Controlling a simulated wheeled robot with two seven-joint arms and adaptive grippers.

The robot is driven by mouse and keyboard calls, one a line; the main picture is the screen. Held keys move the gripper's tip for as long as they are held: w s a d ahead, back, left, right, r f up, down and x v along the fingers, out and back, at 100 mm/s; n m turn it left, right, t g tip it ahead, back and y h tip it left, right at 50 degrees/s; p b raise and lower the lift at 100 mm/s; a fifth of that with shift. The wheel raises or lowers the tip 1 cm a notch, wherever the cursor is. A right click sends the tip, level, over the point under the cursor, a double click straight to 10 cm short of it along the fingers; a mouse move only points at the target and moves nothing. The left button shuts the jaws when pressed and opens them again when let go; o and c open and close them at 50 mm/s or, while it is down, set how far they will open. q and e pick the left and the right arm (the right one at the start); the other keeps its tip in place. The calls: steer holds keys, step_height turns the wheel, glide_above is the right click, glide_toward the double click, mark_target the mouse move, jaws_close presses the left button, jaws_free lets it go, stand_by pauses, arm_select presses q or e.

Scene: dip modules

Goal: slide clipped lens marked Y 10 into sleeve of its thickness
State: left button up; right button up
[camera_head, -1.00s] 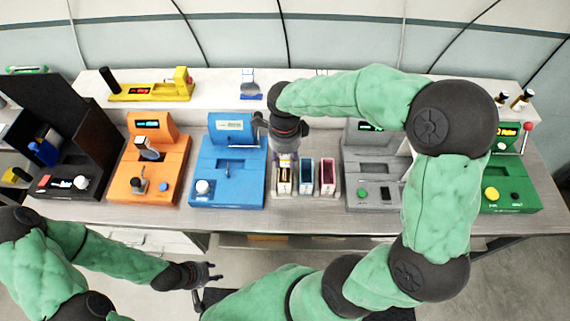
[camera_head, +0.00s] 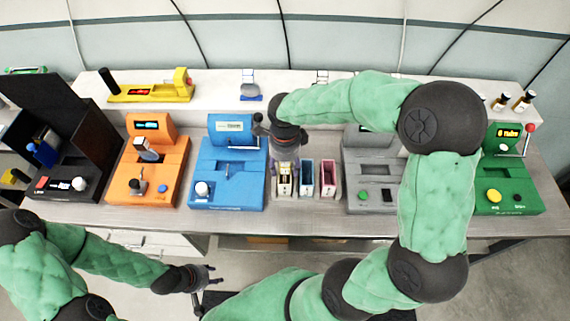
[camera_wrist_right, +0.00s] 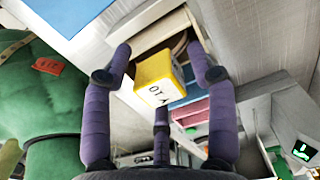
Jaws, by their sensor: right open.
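The yellow clip (camera_wrist_right: 160,80) with black marking that looks like Y 10 shows between the fingers of my right gripper in the right wrist view. The fingers (camera_wrist_right: 160,75) stand apart on both sides of it. In the head view my right gripper (camera_head: 286,160) is directly over the leftmost sleeve (camera_head: 285,190), a pale one. The clip appears to sit at this sleeve; the lens itself is hidden, so its depth cannot be told. A blue sleeve (camera_head: 306,180) and a pink sleeve (camera_head: 327,180) stand to the right. My left gripper (camera_head: 213,275) is open and empty, in front of the table.
A blue machine (camera_head: 228,178) stands close left of the sleeves, an orange one (camera_head: 150,170) further left. A grey machine (camera_head: 372,180) is to the right, a green one (camera_head: 508,190) at the far right. A yellow device (camera_head: 150,92) sits on the back shelf.

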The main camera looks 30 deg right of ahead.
steer(key=shift+r, duration=0.2)
step_height(320, 180, up, 12)
steer(key=p, duration=0.2)
steer(key=shift+p, duration=0.35)
stand_by(0.3)
